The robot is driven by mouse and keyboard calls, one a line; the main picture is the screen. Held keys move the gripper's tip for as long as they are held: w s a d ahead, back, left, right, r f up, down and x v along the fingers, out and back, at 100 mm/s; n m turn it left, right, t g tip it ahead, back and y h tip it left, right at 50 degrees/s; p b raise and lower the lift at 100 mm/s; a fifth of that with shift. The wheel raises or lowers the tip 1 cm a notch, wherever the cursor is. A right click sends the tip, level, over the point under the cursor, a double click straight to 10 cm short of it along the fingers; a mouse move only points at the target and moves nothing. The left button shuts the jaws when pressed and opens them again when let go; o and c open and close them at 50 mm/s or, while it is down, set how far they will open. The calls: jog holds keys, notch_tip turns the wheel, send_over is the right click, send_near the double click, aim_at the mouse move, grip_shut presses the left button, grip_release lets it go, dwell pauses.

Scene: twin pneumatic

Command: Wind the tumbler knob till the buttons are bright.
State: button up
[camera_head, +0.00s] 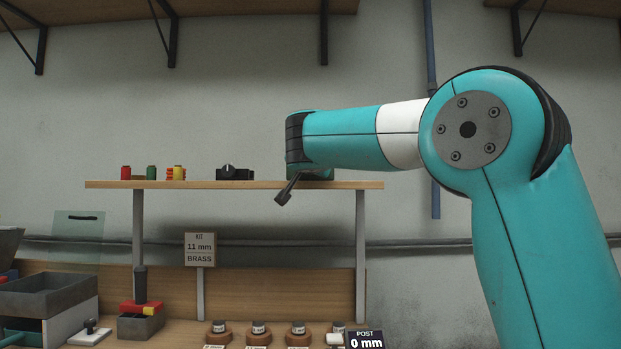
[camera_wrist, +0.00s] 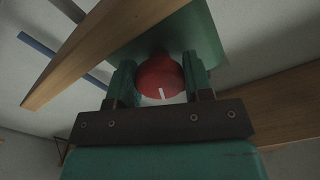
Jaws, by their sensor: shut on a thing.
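The tumbler knob (camera_wrist: 160,77) is red and rounded with a white mark on its face, seen in the wrist view in front of a green panel (camera_wrist: 207,40). My gripper (camera_wrist: 158,80) has one finger on each side of the knob and is shut on it. The white mark points down in that picture, towards the gripper's dark crossbar. In the head view my arm's end hides the knob and the fingers; a bit of green casing (camera_head: 322,174) shows at the shelf's right end. I cannot make out the buttons or their brightness in either view.
A wooden shelf (camera_head: 230,184) carries small red, green and yellow pieces (camera_head: 151,173) and a black box with a dial (camera_head: 235,174). Below are a grey bin (camera_head: 45,296), a kit sign (camera_head: 200,249), several round brown holders (camera_head: 258,333) and a post display (camera_head: 366,340).

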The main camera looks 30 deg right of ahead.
jog(key=shift+f+m+b, duration=0.1)
jog(key=shift+m+b, duration=1.4)
jog(key=shift+m, duration=0.4)
jog(key=o, duration=0.6)
jog(key=shift+o, duration=0.2)
jog(key=b+v, duration=0.2)
jog(key=v, duration=1.5)
jog(key=shift+s+a+b, duration=0.2)
jog(key=shift+b, duration=0.2)
